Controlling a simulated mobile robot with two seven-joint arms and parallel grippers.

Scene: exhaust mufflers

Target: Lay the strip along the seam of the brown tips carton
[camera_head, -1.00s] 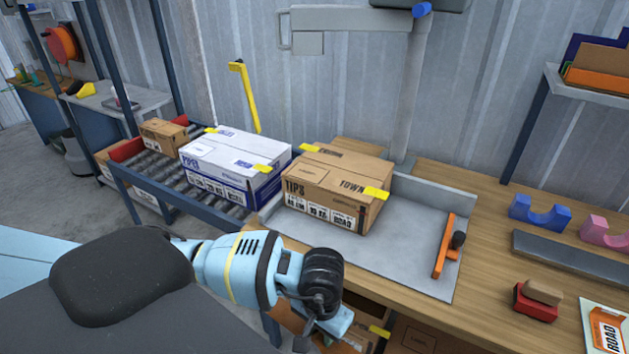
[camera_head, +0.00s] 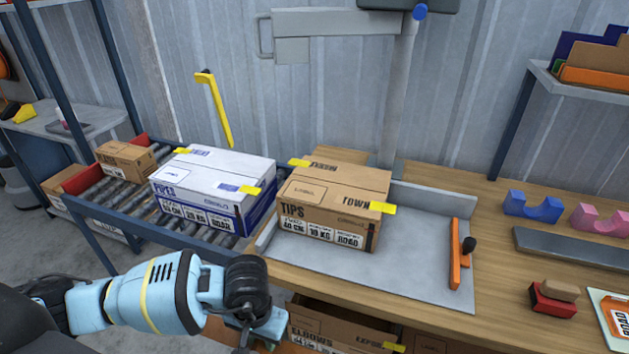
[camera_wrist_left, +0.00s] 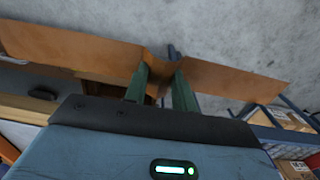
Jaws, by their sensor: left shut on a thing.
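The brown tips carton (camera_head: 318,221) stands closed on the grey packing surface, with yellow tabs at the two ends of its top seam: one tab (camera_head: 299,163) at the back left and one (camera_head: 383,207) at the front right. My left gripper (camera_wrist_left: 160,80) is shut on a long brown strip (camera_wrist_left: 75,48). In the left wrist view the strip is pinched near its middle, with its ends reaching out to both sides. In the head view my left gripper is low, in front of the bench and below the carton; the strip is not clear there. My right gripper is not in view.
A white and blue carton (camera_head: 206,180) and a small brown carton (camera_head: 126,160) sit on the roller conveyor (camera_head: 102,198). An orange tool with a black knob (camera_head: 454,255) lies right of the tips carton.

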